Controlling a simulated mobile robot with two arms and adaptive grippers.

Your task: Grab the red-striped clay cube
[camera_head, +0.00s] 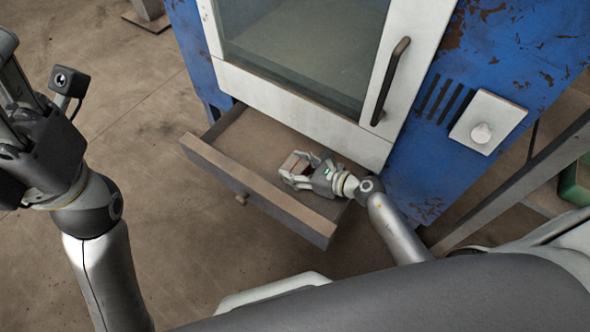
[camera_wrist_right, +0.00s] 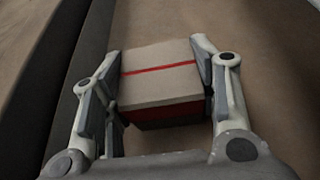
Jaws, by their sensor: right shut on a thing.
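The red-striped clay cube (camera_wrist_right: 160,75) is a pale block with a thin red line across its top and a red band on the side facing the wrist. In the right wrist view it sits between the two fingers of my right gripper (camera_wrist_right: 160,88), which is shut on it. In the head view the cube (camera_head: 296,163) and my right gripper (camera_head: 299,172) are inside or just over the open drawer (camera_head: 258,182). I cannot tell whether the cube touches the drawer floor. My left gripper (camera_head: 25,110) is raised at the left edge, partly cut off, its fingertips unclear.
The drawer is pulled out from under a blue cabinet (camera_head: 415,165) with a glass door (camera_head: 300,45) and dark handle (camera_head: 391,80). The drawer's front wall and side walls stand around my right gripper. Open floor (camera_head: 160,260) lies to the left.

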